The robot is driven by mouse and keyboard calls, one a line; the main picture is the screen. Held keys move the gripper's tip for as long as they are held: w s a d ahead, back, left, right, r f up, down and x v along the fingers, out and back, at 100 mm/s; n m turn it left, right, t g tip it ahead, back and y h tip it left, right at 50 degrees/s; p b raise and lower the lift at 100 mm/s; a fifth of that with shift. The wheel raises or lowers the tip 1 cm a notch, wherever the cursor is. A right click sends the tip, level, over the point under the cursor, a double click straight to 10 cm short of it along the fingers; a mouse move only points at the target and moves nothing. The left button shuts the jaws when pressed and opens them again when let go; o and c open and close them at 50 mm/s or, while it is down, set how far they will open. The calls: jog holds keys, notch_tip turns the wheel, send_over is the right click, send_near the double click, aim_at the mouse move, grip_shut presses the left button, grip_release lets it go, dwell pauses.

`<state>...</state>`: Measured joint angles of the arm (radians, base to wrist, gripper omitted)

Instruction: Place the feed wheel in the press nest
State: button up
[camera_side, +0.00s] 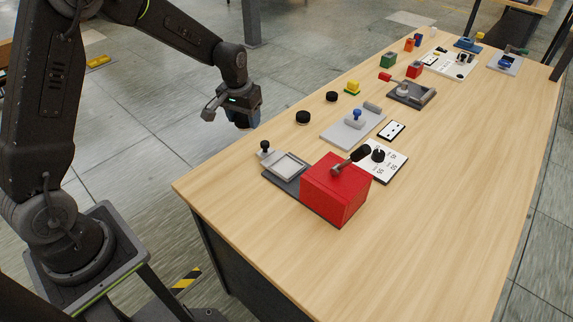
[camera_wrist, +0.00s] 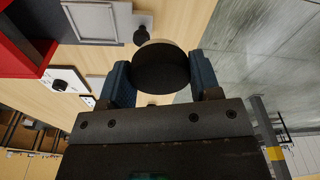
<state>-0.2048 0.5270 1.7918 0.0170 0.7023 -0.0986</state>
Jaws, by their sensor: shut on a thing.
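My gripper (camera_side: 241,121) hangs in the air left of the table's near left edge in the side view. In the wrist view its two blue fingers (camera_wrist: 160,80) are shut on a black round feed wheel (camera_wrist: 160,68), with a pale rim along its far side. A red block press (camera_side: 335,188) with a black-gripped lever stands near the table's near end. Beside it, on the same dark base, is a grey square tray (camera_side: 293,164), likely the nest; it looks empty. The tray (camera_wrist: 92,20) also shows in the wrist view.
Two more black wheels (camera_side: 303,117) (camera_side: 331,96) lie on the table. A black knob (camera_side: 265,147) stands by the tray. A grey plate with a blue knob (camera_side: 357,116) and a white dial panel (camera_side: 385,167) are close by. The table's near right is clear.

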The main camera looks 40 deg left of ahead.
send_over(288, 166)
jog(key=f, duration=0.7)
jog(key=shift+s, duration=0.3)
jog(key=shift+f, duration=1.95)
jog(key=shift+f, duration=0.1)
jog(key=o, duration=1)
